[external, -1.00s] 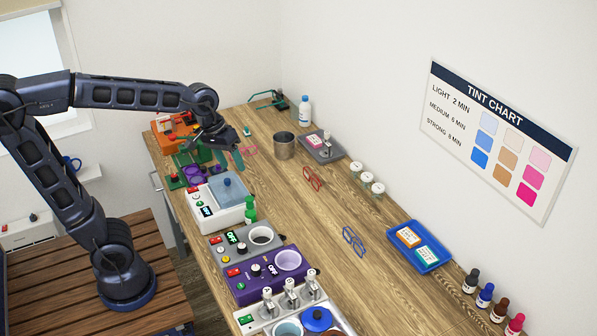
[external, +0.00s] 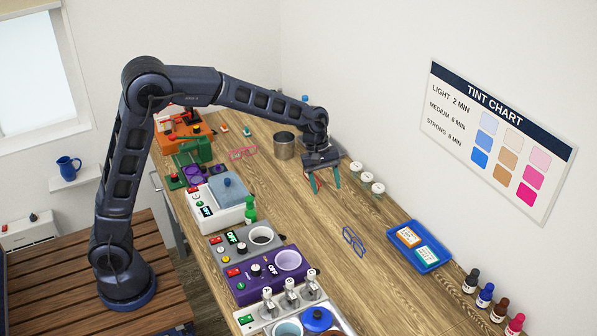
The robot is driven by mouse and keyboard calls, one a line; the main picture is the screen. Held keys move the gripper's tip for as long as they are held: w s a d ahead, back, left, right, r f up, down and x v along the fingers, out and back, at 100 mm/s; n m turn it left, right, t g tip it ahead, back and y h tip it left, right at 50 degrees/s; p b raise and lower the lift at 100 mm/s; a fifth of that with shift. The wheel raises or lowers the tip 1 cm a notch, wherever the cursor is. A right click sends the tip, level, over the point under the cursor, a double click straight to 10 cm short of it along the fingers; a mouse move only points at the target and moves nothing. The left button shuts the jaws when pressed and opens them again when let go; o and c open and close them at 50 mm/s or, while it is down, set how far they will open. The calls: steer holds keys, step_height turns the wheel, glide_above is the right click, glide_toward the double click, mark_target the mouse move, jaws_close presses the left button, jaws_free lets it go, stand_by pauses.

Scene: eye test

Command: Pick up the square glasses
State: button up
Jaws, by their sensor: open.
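Three pairs of glasses lie on the wooden bench. The pink-red pair (external: 243,153) is at the back left, by the metal cup. A red pair (external: 317,185) lies near the middle, mostly hidden by my gripper. A blue pair (external: 353,241) lies nearer the front right. The frames are too small to tell the lens shapes surely. My gripper (external: 325,184) is open and points down over the red pair, its teal fingers close around it. I cannot tell whether they touch it. Nothing shows held.
A blue tray (external: 427,262) and small bottles (external: 485,296) are farther right. Machines, including a white one (external: 205,212), line the near edge.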

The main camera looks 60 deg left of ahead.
mark_target(356, 237)
steer(key=w+d+f+n, duration=0.1)
steer(key=w+f, duration=0.2)
steer(key=w+d+f+n, duration=0.1)
steer(key=w+d+f, duration=0.1)
steer(key=f, duration=0.2)
steer(key=w+d+f+n, duration=0.1)
steer(key=w+d+f, duration=0.1)
steer(key=w+f, duration=0.1)
steer(key=shift+w+f+n+g, duration=0.3)
steer(key=shift+w+f, duration=0.05)
steer(key=shift+f, duration=0.15)
steer(key=x, duration=0.5)
steer(key=shift+d+f, duration=0.1)
steer(key=shift+f, duration=0.05)
steer(key=shift+s+a+x, duration=0.1)
steer(key=shift+s+x, duration=0.1)
steer(key=shift+x, duration=1.15)
steer(key=shift+s+a+x, duration=0.1)
steer(key=shift+s+x, duration=0.05)
steer(key=shift+x, duration=1.2)
steer(key=c, duration=1)
steer(key=shift+c, duration=0.2)
